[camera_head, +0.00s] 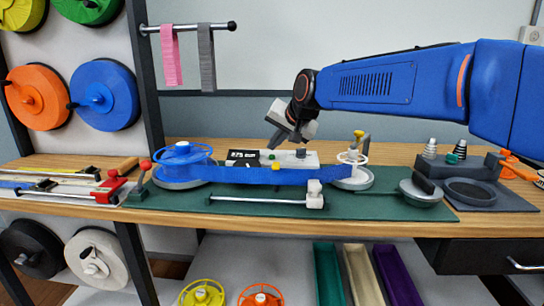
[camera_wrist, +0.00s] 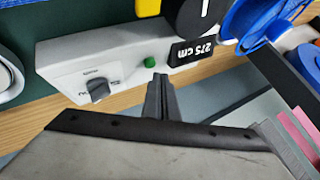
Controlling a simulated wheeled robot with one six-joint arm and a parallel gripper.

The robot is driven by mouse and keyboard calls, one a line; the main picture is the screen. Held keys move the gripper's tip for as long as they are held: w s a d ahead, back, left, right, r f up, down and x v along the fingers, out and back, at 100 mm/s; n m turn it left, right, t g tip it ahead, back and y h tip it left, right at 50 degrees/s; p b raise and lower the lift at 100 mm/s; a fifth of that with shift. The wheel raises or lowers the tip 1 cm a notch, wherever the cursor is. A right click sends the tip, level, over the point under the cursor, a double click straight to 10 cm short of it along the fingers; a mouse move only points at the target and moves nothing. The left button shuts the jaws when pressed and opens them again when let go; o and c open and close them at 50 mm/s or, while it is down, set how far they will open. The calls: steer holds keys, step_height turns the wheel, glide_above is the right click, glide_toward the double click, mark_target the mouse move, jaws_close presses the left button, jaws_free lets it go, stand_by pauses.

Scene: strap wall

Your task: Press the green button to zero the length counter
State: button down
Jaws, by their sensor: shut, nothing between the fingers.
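The length counter is a pale grey box (camera_head: 300,157) on the bench behind the blue strap. Its black display (camera_head: 243,157) reads 275 cm, and the display (camera_wrist: 192,51) also shows in the wrist view. The small green button (camera_head: 271,156) sits on the box between the display and a dark knob (camera_wrist: 98,90). The button (camera_wrist: 150,61) is in plain sight in the wrist view. My gripper (camera_head: 271,147) is shut and empty, with its tips just above the button. In the wrist view its tips (camera_wrist: 160,77) appear close beside the button, with a small gap in the picture.
A blue strap (camera_head: 235,175) runs between a blue reel (camera_head: 183,155) and a white reel (camera_head: 352,170) in front of the counter. A rod with a white block (camera_head: 315,195) lies nearer on the green mat (camera_head: 400,208). A dark stand (camera_head: 470,187) is at right.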

mark_target(275, 160)
steer(key=shift+f, duration=0.1)
steer(key=shift+f, duration=0.3)
steer(key=shift+f, duration=0.5)
stand_by(0.8)
steer(key=shift+r, duration=0.95)
steer(key=shift+r, duration=2.5)
steer(key=shift+s, duration=0.1)
